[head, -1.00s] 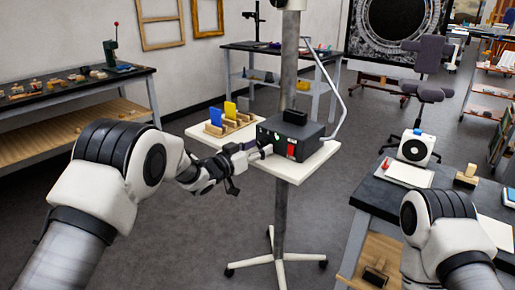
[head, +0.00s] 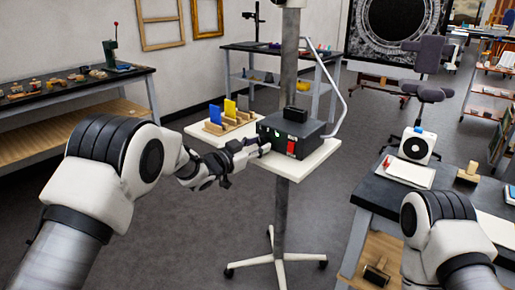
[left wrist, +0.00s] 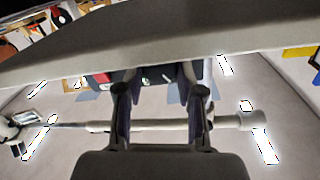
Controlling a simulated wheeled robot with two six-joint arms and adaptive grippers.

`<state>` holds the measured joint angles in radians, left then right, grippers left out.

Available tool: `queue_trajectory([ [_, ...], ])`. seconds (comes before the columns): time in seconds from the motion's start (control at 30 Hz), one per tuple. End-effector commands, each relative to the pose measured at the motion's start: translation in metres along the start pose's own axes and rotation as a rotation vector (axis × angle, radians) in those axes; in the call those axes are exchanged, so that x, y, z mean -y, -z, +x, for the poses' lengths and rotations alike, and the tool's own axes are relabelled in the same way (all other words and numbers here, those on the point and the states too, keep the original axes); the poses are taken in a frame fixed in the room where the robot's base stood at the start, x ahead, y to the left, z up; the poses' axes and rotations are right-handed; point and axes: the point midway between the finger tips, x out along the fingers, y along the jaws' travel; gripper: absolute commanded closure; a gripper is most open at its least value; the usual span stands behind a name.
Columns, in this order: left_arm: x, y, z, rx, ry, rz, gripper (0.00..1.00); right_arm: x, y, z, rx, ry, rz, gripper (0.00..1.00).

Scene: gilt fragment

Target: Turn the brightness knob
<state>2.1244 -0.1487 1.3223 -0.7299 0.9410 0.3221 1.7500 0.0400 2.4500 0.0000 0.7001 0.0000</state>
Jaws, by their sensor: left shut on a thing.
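The dark control box (head: 306,131) stands on a white shelf on the pole, with a red switch (head: 291,147) and a small green light (head: 278,134) on its front. My left gripper (head: 264,149) reaches in from the left to the left part of that front and is shut on the brightness knob, which the fingers hide. In the left wrist view, the two fingers (left wrist: 159,98) are spaced apart, with the box (left wrist: 172,73) beyond them. The knob cannot be made out there either. My right gripper is out of view.
The pole (head: 281,215) stands on a wheeled base. A dark workbench (head: 405,203) is at the right; open floor lies left of the pole.

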Motion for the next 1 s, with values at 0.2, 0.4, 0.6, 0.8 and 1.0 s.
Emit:
queue_trajectory([
  [0.2,-0.001,-0.001,0.000,0.010,0.001,0.148,0.97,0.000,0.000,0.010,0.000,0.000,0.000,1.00],
  [0.4,-0.001,-0.001,0.000,0.018,0.002,0.243,0.97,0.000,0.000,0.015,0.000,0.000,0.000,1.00],
  [0.6,-0.001,0.000,0.000,0.021,0.002,0.285,0.97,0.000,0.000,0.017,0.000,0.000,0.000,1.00],
  [0.8,-0.001,0.000,0.000,0.022,0.001,0.292,0.97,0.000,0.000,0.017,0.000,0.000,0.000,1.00],
  [1.0,-0.001,0.000,0.000,0.022,0.001,0.291,0.59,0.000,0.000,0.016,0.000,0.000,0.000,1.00],
])
